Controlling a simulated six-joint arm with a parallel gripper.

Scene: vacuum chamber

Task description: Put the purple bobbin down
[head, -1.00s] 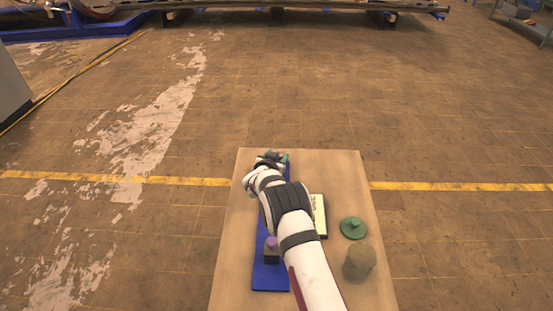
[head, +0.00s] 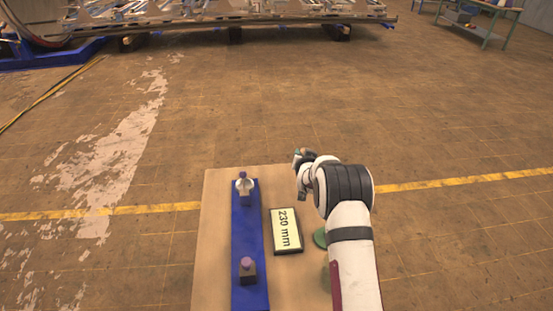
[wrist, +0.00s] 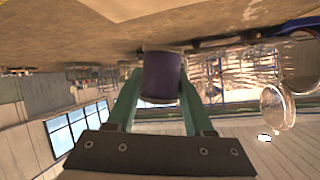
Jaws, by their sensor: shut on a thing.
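The purple bobbin (wrist: 161,76) is between the two green fingers of my gripper (wrist: 160,85) in the wrist view, with the fingers shut on its sides. In the head view my gripper (head: 299,155) is over the far right part of the board, to the right of the blue rail; the bobbin cannot be made out there. In the wrist view a tan surface lies along the top of the picture, and the bobbin's end is close to its edge. I cannot tell whether the bobbin touches anything below.
A green piece (head: 320,238) is partly hidden by my arm.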

